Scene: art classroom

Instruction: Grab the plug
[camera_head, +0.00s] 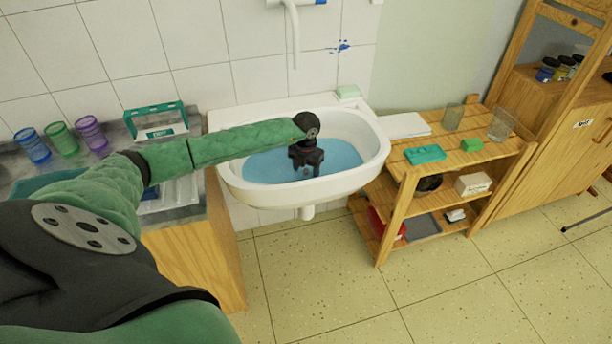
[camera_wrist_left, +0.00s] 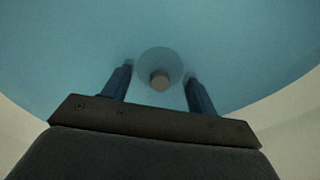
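The white sink (camera_head: 262,198) holds blue water (camera_head: 345,157). My left gripper (camera_head: 306,168) reaches down into the basin, and its fingers appear to be in the water. In the left wrist view my left gripper (camera_wrist_left: 158,85) has its two fingers apart with a gap between them. The plug, a round disc with a grey-brown knob (camera_wrist_left: 159,81), lies on the basin bottom, centred just beyond the fingertips. The fingers do not visibly touch it. In the head view the plug is hidden by the gripper. My right gripper is not in view.
A faucet (camera_head: 295,40) hangs above the basin. Soap (camera_head: 348,91) sits on the rim's back right corner. A wooden shelf (camera_head: 400,208) with glasses and boxes stands right. A counter with coloured cups (camera_head: 60,137) is left.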

